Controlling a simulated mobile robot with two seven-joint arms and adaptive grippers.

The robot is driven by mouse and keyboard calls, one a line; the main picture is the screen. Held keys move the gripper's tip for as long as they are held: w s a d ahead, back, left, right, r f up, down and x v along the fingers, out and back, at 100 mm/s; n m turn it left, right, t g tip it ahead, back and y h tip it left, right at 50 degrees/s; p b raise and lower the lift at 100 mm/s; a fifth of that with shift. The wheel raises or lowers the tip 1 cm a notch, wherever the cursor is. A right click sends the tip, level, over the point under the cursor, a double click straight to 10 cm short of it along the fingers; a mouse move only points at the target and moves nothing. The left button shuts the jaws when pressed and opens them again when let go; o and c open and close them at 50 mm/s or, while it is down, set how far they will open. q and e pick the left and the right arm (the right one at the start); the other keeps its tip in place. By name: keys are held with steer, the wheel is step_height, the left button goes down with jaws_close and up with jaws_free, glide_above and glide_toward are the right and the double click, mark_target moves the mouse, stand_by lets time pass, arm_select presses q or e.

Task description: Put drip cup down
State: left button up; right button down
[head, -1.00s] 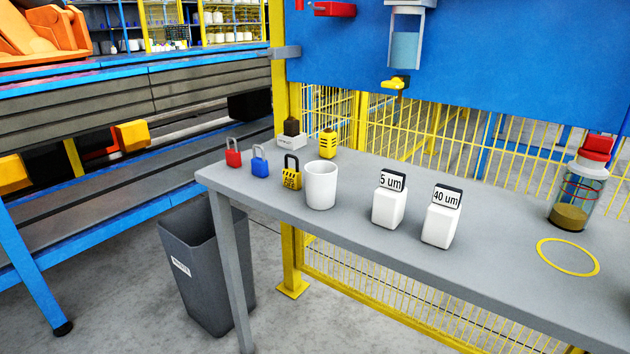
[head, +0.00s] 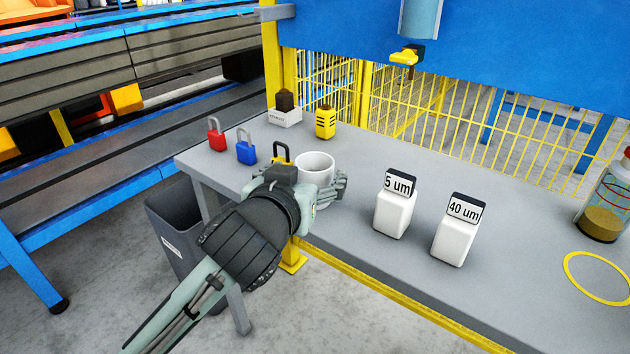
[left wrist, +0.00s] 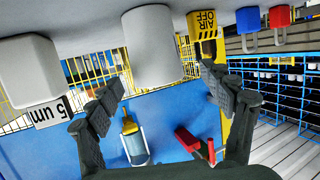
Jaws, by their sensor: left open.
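The drip cup, a white open-topped cup (head: 314,164), stands upright on the grey table (head: 345,240) near its front left part. My left gripper (head: 336,188) is at the front of the cup and hides its lower part in the head view. In the left wrist view, which is upside down, the cup (left wrist: 150,48) lies between and beyond the spread fingers of my left gripper (left wrist: 162,90). The fingers are open, with a gap to the cup in that view. My right gripper is not in view.
White boxes labelled 5 um (head: 394,212) and 40 um (head: 455,238) stand right of the cup. Red (head: 216,138), blue (head: 246,150) and yellow padlocks are to its left. A yellow ring (head: 598,276) marks the table at right, beside a jar (head: 603,212).

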mark_target(318, 161)
arm_select(q)
steer(key=shift+x, duration=1.95)
steer(key=shift+d+r, duration=0.2)
steer(key=c, duration=1.3)
steer(key=shift+r, duration=0.1)
